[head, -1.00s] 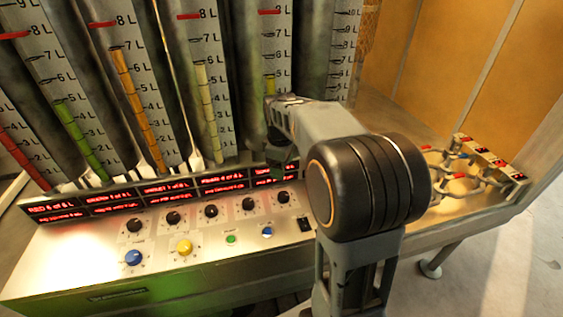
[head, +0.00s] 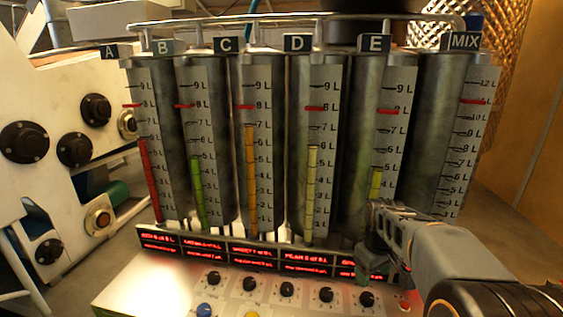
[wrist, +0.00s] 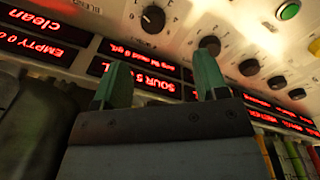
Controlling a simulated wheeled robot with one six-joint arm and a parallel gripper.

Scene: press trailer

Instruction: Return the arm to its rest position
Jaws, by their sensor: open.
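My gripper (head: 372,258) is at the lower right of the head view, in front of the right end of the red-lit display strip (head: 230,252). My grey arm comes in from the lower right corner. In the wrist view two green fingertips (wrist: 160,82) stand apart with nothing between them, so the gripper is open and empty. The displays (wrist: 150,75) and a row of dark knobs (wrist: 154,19) lie beyond the fingers. I cannot tell how far the fingers are from the panel.
Upright metal tanks labelled A to E and MIX (head: 440,130) stand behind the panel, with coloured level bars. The control panel (head: 160,285) with knobs is below them. A white machine (head: 60,110) with black round knobs stands at the left. An orange wall (head: 530,150) is at the right.

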